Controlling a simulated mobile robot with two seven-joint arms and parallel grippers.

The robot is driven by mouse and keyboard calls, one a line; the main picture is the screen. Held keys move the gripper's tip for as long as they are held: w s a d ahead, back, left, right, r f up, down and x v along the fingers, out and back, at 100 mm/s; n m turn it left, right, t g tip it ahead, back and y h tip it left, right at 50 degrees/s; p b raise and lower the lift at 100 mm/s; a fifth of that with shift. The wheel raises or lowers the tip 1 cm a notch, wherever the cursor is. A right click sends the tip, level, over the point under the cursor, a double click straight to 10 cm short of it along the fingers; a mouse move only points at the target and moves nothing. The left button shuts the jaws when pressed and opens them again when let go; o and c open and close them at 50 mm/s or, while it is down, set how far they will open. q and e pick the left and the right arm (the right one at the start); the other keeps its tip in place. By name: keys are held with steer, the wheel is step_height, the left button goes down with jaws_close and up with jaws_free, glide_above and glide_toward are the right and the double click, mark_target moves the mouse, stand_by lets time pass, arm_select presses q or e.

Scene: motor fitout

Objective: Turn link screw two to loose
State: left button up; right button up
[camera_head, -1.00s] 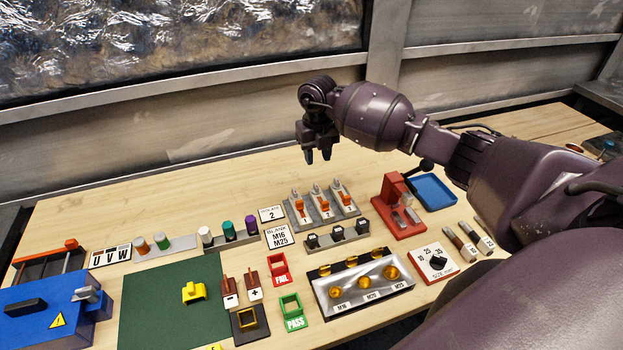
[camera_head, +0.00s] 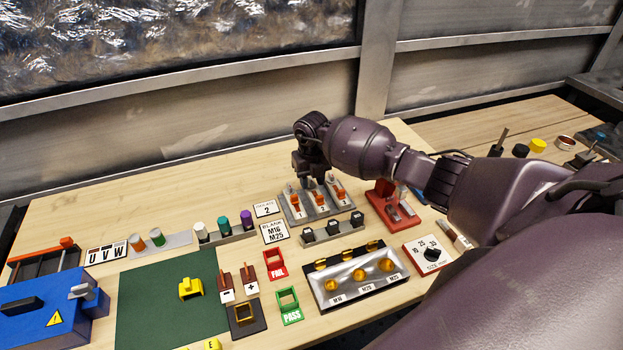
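A grey plate (camera_head: 300,217) on the bench carries three orange levers with metal pins, numbered 1 to 3. The middle lever (camera_head: 320,202) bears the number 2. In front of it is a strip with three small black blocks (camera_head: 333,228); their labels are too small to read. I cannot tell for certain which of these is link screw two. My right gripper (camera_head: 309,182) points down just above and behind the plate, near levers 1 and 2. Its fingers look apart, with nothing held; contact with a pin cannot be made out. My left gripper is out of view.
A red stand (camera_head: 402,214) is right of the plate, partly behind my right arm. A metal tray (camera_head: 336,296) with yellow knobs is in front. The bench behind left is clear.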

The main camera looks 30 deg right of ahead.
jaws_close()
